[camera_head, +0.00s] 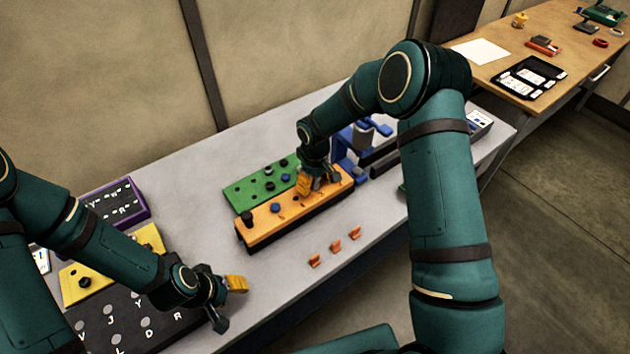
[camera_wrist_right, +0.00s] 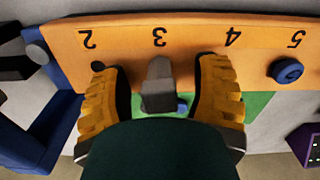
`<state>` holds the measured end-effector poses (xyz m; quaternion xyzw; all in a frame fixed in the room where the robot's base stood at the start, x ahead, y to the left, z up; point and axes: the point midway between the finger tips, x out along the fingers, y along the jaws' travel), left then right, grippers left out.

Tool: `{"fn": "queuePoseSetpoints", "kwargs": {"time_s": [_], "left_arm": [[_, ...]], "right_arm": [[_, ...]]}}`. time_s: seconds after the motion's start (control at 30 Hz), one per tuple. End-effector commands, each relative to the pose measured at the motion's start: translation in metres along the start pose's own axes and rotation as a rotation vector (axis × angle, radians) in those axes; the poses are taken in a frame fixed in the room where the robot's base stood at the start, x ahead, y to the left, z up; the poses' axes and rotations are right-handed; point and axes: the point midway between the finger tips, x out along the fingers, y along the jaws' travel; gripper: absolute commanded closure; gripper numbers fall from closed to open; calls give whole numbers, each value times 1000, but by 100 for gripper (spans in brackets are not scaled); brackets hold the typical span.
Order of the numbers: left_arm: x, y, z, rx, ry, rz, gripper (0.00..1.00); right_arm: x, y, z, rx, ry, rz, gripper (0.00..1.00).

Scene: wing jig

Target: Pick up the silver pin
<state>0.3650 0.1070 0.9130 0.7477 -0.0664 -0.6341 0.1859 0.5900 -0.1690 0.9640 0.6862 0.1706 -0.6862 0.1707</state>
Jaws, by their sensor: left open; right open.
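The silver pin (camera_wrist_right: 158,84) stands at the number 3 on the orange board (camera_wrist_right: 195,38) in the right wrist view. My right gripper (camera_wrist_right: 160,92) is open, with one yellow finger on each side of the pin and a small gap to each. In the head view the right gripper (camera_head: 316,184) is low over the right part of the orange board (camera_head: 262,232); its fingers and arm largely hide the pin there. My left gripper (camera_head: 228,302) is open and empty, above the table beside the black lettered board (camera_head: 120,325).
A green board (camera_head: 245,192) with several knobs lies behind the orange one. A blue stand (camera_head: 345,160) is close to its right end. Several small orange clips (camera_head: 335,246) lie in front. Blue knob (camera_wrist_right: 286,70) and black knob (camera_head: 247,218) sit on the orange board.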

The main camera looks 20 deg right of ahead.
Motion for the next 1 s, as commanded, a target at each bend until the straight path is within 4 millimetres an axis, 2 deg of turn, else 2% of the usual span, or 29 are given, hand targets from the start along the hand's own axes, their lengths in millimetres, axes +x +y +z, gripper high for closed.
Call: {"fn": "queuePoseSetpoints", "kwargs": {"time_s": [0.23, 0.27, 0.4, 0.43, 0.83, 1.0], "left_arm": [[0, 0, 0, 0, 0, 0, 53], [0, 0, 0, 0, 0, 0, 53], [0, 0, 0, 0, 0, 0, 53], [0, 0, 0, 0, 0, 0, 53], [0, 0, 0, 0, 0, 0, 53], [1, 0, 0, 0, 0, 0, 53]], "right_arm": [[1, 0, 0, 1, 1, 0, 38], [1, 0, 0, 1, 1, 0, 43], [1, 0, 0, 0, 1, 0, 92], [1, 0, 0, 0, 1, 0, 100], [0, 0, 0, 0, 1, 1, 100], [-16, 0, -1, -1, 4, 2, 100]]}}
